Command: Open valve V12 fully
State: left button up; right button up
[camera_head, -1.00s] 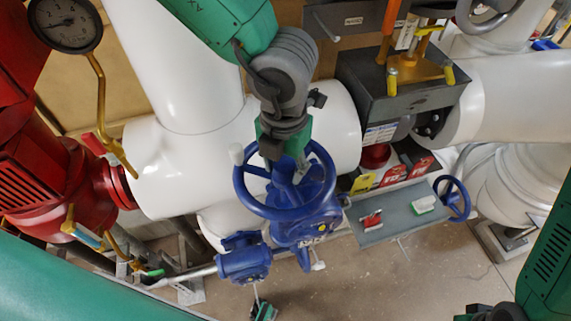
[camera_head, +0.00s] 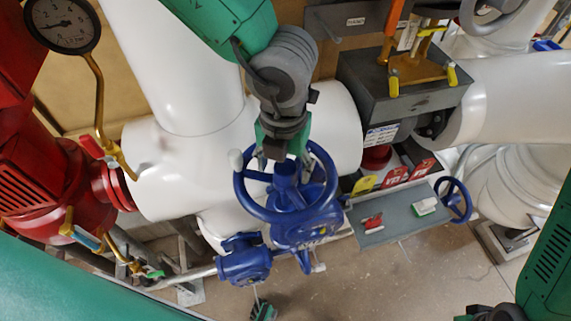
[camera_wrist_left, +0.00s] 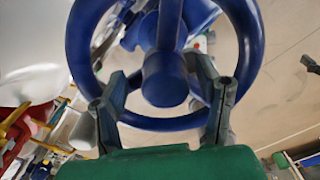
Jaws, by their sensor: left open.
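A large blue handwheel (camera_head: 243,196) sits on a blue valve body (camera_head: 305,232) in the middle of the head view, with a white knob (camera_head: 236,160) on its rim. No V12 label is readable. My left gripper (camera_head: 275,150) is at the wheel's far rim in the head view, and its fingertips are hard to see there. In the left wrist view the blue wheel (camera_wrist_left: 82,35) fills the top, with its hub (camera_wrist_left: 165,80) between the open fingers of my left gripper (camera_wrist_left: 160,85). Contact with the rim cannot be told.
White pipes (camera_head: 185,80) stand behind the wheel. Red equipment (camera_head: 45,175) and a pressure gauge (camera_head: 62,25) are at left. A grey box (camera_head: 405,85) and a smaller blue handwheel (camera_head: 455,186) are at right. A grey plate (camera_head: 395,222) lies low. Floor shows at bottom centre.

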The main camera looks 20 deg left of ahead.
pick_arm(q)
jog(key=shift+s+d+r, duration=0.1)
jog(key=shift+r, duration=3.15)
jog(key=m, duration=0.6)
jog(key=shift+m, duration=0.3)
jog(key=m, duration=1.3)
jog(key=shift+s, duration=0.1)
jog(key=m, duration=0.6)
jog(key=shift+d, duration=0.1)
jog(key=shift+f, duration=0.15)
